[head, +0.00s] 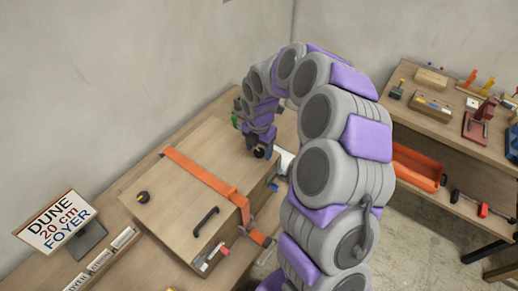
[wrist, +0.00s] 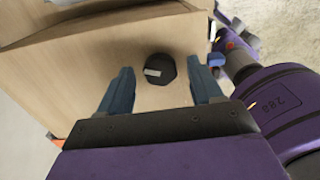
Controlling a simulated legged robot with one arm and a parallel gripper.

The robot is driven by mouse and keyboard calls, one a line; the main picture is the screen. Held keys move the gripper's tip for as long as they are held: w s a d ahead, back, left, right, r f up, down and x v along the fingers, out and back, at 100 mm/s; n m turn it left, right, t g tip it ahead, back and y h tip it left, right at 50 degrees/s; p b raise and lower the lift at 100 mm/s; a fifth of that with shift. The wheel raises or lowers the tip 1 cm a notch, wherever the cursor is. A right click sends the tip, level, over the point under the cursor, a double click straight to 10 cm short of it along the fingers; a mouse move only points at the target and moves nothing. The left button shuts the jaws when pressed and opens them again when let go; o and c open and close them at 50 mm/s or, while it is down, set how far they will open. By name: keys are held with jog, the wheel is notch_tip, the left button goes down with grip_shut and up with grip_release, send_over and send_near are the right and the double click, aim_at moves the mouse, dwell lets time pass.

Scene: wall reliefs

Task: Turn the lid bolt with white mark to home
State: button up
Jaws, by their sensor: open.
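A wooden crate (head: 185,190) with a flat lid stands on the bench. Near its far right corner is a black lid bolt (head: 259,153), close under my gripper (head: 258,147). In the wrist view the black bolt (wrist: 160,70) has a white mark on its left part, pointing left. My gripper (wrist: 161,82) is open there, with one blue finger on each side of the bolt and a visible gap to each. I cannot tell how far the fingertips are above the lid. A second dark bolt (head: 143,197) with a yellowish mark sits at the lid's left end.
An orange strap (head: 205,175) crosses the lid, with a buckle at the front edge. A black handle (head: 206,222) stands up from the lid. A sign (head: 56,222) stands left of the crate. A shelf bench (head: 445,90) with tools is at right.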

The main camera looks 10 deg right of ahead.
jog(key=shift+f, duration=0.1)
jog(key=shift+c, duration=0.2)
jog(key=c, duration=1)
